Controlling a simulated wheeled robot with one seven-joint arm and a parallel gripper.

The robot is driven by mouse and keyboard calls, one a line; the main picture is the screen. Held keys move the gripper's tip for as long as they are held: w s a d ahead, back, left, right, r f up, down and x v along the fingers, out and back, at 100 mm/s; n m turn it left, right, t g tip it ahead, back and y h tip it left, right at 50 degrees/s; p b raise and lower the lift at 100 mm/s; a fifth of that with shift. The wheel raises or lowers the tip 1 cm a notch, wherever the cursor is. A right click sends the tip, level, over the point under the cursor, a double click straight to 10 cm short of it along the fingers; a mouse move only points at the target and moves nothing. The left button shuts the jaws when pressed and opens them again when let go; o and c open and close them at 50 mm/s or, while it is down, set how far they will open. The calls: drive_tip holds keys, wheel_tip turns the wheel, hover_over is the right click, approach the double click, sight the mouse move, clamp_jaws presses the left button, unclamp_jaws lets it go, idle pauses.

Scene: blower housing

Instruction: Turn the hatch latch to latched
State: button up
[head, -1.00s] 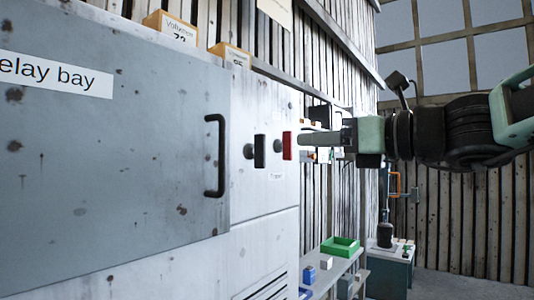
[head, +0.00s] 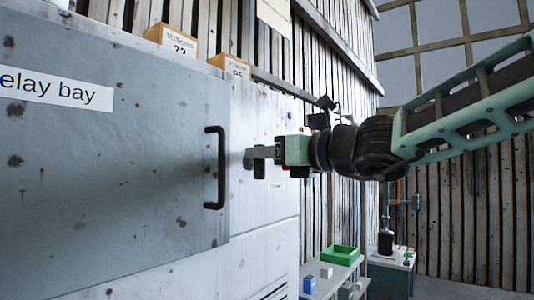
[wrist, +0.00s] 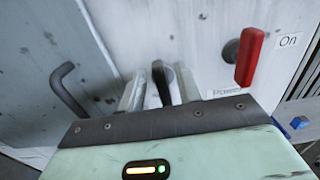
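A dark lever handle (wrist: 164,84), apparently the hatch latch, is on the pale cabinet front beside the grey hatch door. In the wrist view it lies between the two fingers of my gripper (wrist: 160,92). The fingers are apart, with a gap on the left of the lever; whether the right finger touches it I cannot tell. In the head view my gripper (head: 262,159) is at the cabinet front and mostly covers the lever. Any label for the lever is hidden. The grey door (head: 110,170) marked "elay bay" looks closed.
A red lever (wrist: 250,55) with "Power" and "On" labels is close to the right of my gripper. The door's black pull handle (head: 221,168) sticks out to the left. A shelf with a green tray (head: 340,255) stands lower right.

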clamp_jaws()
drive_tip(key=shift+f+b, duration=0.1)
drive_tip(key=shift+b, duration=0.35)
drive_tip(key=n+b, duration=0.4)
drive_tip(key=b, duration=0.1)
drive_tip(key=f+n+b, duration=0.1)
drive_tip(key=n+b, duration=0.3)
drive_tip(key=b, duration=0.1)
drive_tip(key=s+a+n+b, duration=0.1)
drive_tip(key=n+b, duration=0.3)
drive_tip(key=b, duration=0.1)
drive_tip(key=shift+s+f+n, duration=0.1)
drive_tip(key=shift+f+n, duration=0.05)
drive_tip(key=shift+n, duration=0.25)
drive_tip(key=n+b, duration=0.4)
drive_tip(key=n, duration=0.1)
drive_tip(key=shift+f, duration=0.2)
drive_tip(key=shift+o, duration=0.6)
unclamp_jaws()
